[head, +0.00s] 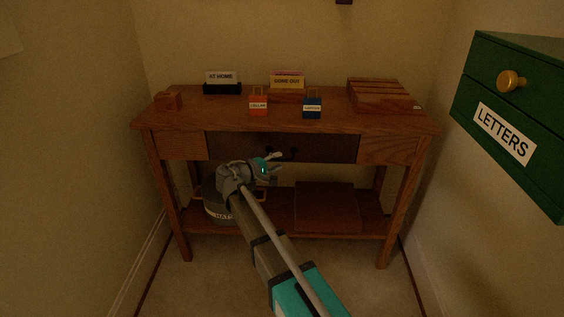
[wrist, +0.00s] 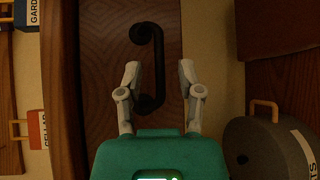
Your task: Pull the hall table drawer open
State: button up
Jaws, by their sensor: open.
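The hall table (head: 190,117) is brown wood and stands against the back wall. Its drawer has a dark front (head: 335,150), which looks flush with the table frame. A black bar handle (wrist: 158,55) is fixed on the drawer front (wrist: 105,60). My gripper (head: 277,168) is in front of the drawer, near the handle, and partly hides it in the head view. In the wrist view, the fingers of my gripper (wrist: 159,72) are open, with part of the handle showing between them. I cannot tell whether the tips touch it.
On the tabletop are a red CELLAR tag (head: 258,105), a blue tag (head: 312,107), AT HOME (head: 221,77) and GONE OUT (head: 287,82) signs and wooden boxes. A round grey container (head: 220,208) and brown box (head: 327,205) sit below. A green LETTERS cabinet (head: 515,85) is right.

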jog(key=shift+x, duration=1.3)
jog(key=shift+c, duration=0.3)
jog(key=shift+a, duration=0.1)
grip_shut()
